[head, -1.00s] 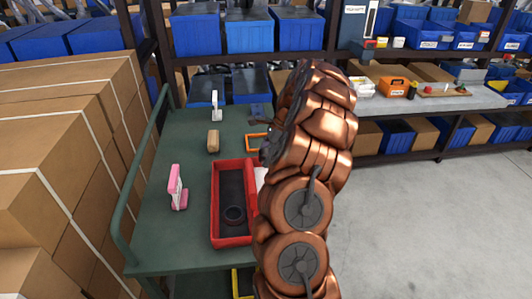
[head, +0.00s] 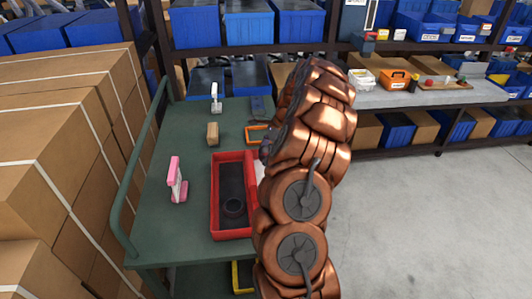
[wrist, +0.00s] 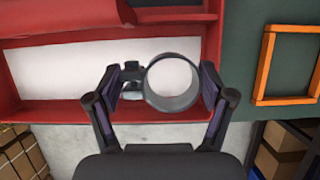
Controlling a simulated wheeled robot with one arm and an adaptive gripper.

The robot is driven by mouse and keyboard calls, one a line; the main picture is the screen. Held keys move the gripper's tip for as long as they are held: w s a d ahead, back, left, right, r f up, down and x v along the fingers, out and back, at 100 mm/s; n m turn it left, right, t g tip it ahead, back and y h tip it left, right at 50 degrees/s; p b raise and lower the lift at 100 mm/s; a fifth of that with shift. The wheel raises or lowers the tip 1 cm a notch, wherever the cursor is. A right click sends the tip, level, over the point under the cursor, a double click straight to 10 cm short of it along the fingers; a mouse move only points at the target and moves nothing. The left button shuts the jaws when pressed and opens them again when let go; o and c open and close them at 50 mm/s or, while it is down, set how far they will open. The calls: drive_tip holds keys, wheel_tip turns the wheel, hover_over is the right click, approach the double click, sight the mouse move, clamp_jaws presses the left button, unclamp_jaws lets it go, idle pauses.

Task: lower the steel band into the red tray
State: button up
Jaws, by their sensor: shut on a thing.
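The steel band (wrist: 152,94) is a round grey ring with a small clamp lug on its left side. My gripper (wrist: 160,80) is shut on it, with one finger at the lug side and one at the ring's right side. The red tray (wrist: 60,113) lies beneath, and the band appears over its white-floored compartment. The height of the band above that floor is hard to tell. In the head view the red tray (head: 214,200) stands on the green cart, and my arm hides the gripper, the band and most of the white compartment.
An orange frame (wrist: 262,66) lies beside the tray. A pink-and-white item (head: 175,180), a tan block (head: 213,134) and a white upright item (head: 215,97) stand on the green cart (head: 160,225). Cardboard boxes (head: 70,150) are stacked at left.

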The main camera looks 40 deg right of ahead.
drive_tip(key=shift+f+b, duration=0.4)
drive_tip(key=shift+f, duration=1.4)
idle(1.6)
drive_tip(key=o, duration=1.1)
drive_tip(key=v, duration=1.2)
